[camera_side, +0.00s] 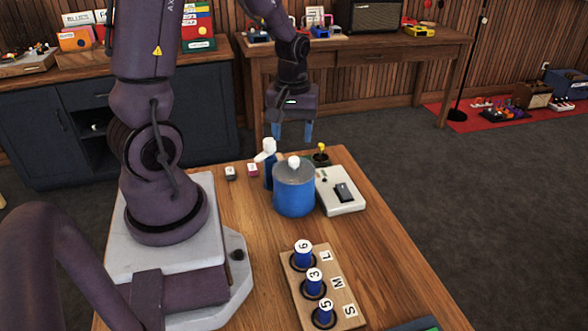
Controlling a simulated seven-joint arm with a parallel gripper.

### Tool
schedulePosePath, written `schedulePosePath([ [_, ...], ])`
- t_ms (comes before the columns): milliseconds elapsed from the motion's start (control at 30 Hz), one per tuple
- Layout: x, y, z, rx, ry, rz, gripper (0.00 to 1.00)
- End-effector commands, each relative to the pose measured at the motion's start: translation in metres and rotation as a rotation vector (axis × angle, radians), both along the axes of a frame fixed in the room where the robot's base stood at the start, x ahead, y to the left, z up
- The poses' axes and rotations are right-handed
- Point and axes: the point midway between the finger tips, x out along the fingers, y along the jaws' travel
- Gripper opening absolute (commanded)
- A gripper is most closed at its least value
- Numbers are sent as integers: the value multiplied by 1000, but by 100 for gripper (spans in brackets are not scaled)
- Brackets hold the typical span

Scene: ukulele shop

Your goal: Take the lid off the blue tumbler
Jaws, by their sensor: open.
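The blue tumbler (294,201) stands upright on the wooden table. It is a wide blue cylinder. A grey lid (281,174) with a pale knob (294,161) sits on its top. My gripper (293,132) points down above and behind the tumbler in the picture, clear of the lid. Its two blue fingers are apart, with nothing between them.
A blue and white object (267,151) stands close to the tumbler's left. A white box (347,206) with a black part is close on its right, a yellow-topped item (320,149) behind. A wooden board (337,290) with numbered blue pieces lies in front. Two small blocks (252,169) lie left.

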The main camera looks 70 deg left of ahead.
Motion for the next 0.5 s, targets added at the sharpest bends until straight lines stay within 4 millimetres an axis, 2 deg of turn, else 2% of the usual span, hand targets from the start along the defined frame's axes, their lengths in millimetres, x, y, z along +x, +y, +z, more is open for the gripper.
schedulePosePath([
  [100,0,0,-17,-2,3,0,55],
  [333,0,0,-33,-2,3,-2,55],
  [500,3,2,-58,-3,3,-2,55],
])
